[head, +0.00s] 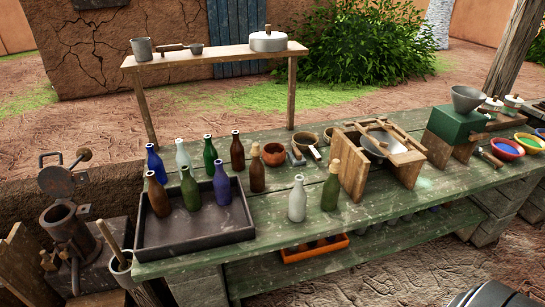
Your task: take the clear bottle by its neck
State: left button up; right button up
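Two pale, see-through bottles show in the head view. One clear bottle (297,202) stands upright near the front edge of the green table, left of a corked green bottle (330,190). Another pale, slightly bluish bottle (183,158) stands upright in a row behind the dark tray, between a blue bottle (155,165) and a green bottle (209,157). Both pale bottles have uncovered necks. Neither of my grippers shows in this view.
The dark tray (190,240) holds brown, green and blue bottles. A corked brown bottle (257,172) stands right of it. A wooden stand (352,172) stands close right of the corked green bottle. A raised shelf (215,54) spans the back. Bare tabletop (272,215) lies left of the front clear bottle.

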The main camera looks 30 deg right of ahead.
aim_at(297, 199)
jog(key=k+l+z, duration=0.1)
jog(key=z, duration=0.4)
jog(key=l+z, duration=0.2)
jog(key=z, duration=0.3)
jog(key=k, duration=0.05)
